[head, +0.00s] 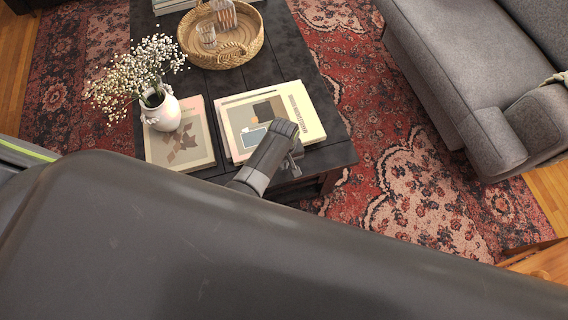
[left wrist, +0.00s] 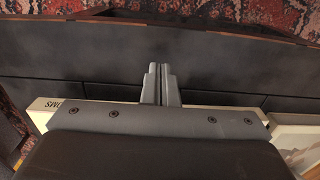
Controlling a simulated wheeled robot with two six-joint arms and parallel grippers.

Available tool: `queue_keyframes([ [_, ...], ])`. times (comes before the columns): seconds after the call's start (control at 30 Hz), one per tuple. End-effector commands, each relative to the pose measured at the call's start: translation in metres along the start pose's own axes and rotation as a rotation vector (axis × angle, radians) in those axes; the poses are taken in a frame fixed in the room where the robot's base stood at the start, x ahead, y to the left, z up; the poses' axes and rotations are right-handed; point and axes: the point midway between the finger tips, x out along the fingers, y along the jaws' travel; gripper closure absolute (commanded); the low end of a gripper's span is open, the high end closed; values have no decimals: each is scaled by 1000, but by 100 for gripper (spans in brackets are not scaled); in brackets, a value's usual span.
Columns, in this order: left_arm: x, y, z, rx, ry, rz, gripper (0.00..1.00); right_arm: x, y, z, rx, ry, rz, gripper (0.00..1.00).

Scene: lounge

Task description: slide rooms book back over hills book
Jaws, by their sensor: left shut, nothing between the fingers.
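A stack of books lies at the right of the dark table in the head view. Its top book, pale with a picture of blocks and lettering along the right side, seems to be the rooms book (head: 305,108); part of its lettering shows in the left wrist view (left wrist: 47,104). A lower book, perhaps the hills book (head: 221,106), shows only as a thin edge at the left; its title is hidden. My left gripper (head: 294,165) is shut and empty at the stack's near edge, its fingers (left wrist: 160,72) over dark tabletop. My right gripper is out of view.
Another book (head: 180,152) lies left of the stack, with a white vase (head: 161,113) of small flowers on it. A woven tray (head: 232,58) with glassware stands behind. The table (head: 315,65) has a bare strip on the right. A grey sofa (head: 450,95) stands beyond.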

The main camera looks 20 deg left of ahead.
Motion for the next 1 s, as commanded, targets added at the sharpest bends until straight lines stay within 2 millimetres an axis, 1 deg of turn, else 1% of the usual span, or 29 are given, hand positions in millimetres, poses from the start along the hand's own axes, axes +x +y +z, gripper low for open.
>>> queue_keyframes([
  [0.03, 2, 1, -13, 0, 11, 3, 100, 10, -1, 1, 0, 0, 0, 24],
  [0.23, 0, 0, -31, 1, 8, 2, 100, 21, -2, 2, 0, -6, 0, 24],
  [0.5, -3, 0, -37, 1, 7, 2, 100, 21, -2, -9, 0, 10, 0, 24],
  [0.77, -3, 0, -38, 1, 7, 2, 100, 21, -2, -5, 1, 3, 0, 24],
  [0.87, -3, 0, -49, 2, 9, 1, 100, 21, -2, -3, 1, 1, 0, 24],
  [1.0, -4, 0, -72, 1, 11, 0, 100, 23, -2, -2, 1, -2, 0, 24],
])
